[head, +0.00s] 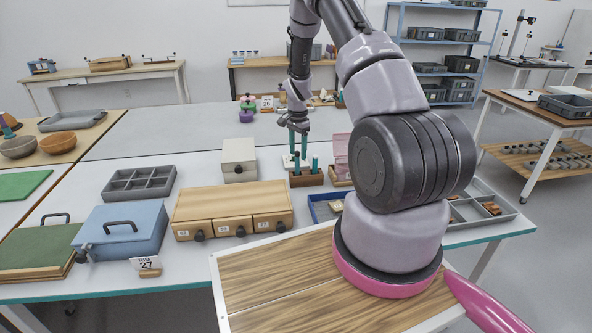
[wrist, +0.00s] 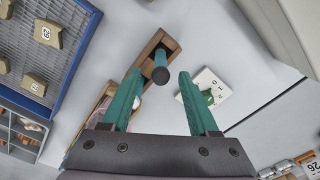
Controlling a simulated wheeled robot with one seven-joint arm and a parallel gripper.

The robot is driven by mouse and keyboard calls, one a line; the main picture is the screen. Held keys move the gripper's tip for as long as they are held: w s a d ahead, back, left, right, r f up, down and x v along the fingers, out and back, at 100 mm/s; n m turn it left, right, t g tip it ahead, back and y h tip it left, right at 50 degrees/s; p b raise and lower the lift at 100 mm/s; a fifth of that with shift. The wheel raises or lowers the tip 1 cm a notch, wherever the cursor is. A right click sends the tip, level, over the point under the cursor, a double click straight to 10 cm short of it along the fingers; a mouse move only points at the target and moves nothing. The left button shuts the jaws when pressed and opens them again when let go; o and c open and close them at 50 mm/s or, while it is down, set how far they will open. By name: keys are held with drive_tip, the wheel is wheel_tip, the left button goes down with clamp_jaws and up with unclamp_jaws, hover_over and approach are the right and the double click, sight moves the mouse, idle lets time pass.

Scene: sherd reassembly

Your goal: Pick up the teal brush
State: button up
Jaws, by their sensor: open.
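The teal brush (wrist: 161,61) stands in a brown wooden holder (wrist: 147,52) in the wrist view, its dark round end toward the camera. It lies between the lines of my two teal fingers, beyond their tips, and they do not touch it. My gripper (wrist: 160,88) is open and empty. In the head view my gripper (head: 298,143) points down just above the wooden holder (head: 306,181). Teal upright shapes show at the holder there; I cannot tell clearly which is the brush.
A white card with a green mark (wrist: 205,92) lies beside the holder. A cream box (head: 239,160) stands left of it, and a wooden drawer unit (head: 232,203) in front on the left. A blue-rimmed tray (head: 322,208) lies in front on the right.

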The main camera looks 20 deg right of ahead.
sight(297, 175)
drive_tip(key=shift+a+f, duration=0.15)
drive_tip(key=shift+f, duration=3)
clamp_jaws()
